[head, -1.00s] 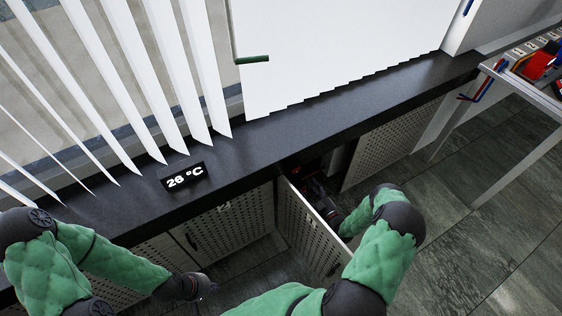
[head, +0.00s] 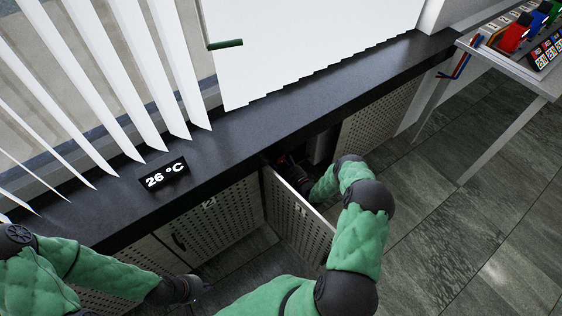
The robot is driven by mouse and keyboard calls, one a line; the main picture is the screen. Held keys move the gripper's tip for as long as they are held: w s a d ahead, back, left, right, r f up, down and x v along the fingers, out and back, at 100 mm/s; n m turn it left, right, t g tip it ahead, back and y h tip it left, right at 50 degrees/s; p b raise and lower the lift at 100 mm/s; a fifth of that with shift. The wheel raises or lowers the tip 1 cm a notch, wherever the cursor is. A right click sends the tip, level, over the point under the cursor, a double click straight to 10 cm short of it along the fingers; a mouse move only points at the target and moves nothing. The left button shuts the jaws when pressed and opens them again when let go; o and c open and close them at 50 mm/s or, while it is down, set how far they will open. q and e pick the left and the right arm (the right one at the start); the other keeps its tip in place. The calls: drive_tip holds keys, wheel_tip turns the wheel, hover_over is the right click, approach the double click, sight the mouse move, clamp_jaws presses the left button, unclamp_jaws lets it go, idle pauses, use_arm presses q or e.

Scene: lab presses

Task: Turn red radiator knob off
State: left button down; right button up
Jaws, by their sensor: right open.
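A small red part (head: 281,158), perhaps the radiator knob, shows in the dark cabinet opening under the black counter. It is small and mostly in shadow, so its setting cannot be read. My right arm reaches past the open perforated door (head: 292,215) into this opening. My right gripper (head: 296,172) is open, close to the red part and partly hidden in shadow; I cannot tell whether they touch. My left gripper (head: 200,289) hangs low in front of the closed cabinet doors, small and dark, with its fingers unclear.
The black counter (head: 235,140) runs above the cabinets and carries a display (head: 164,175) reading 26 °C. The open door stands out close beside my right forearm. A closed perforated panel (head: 375,118) bounds the opening on the right. Tiled floor (head: 450,240) is free at right.

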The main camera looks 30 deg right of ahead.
drive_tip(key=c, duration=1.1)
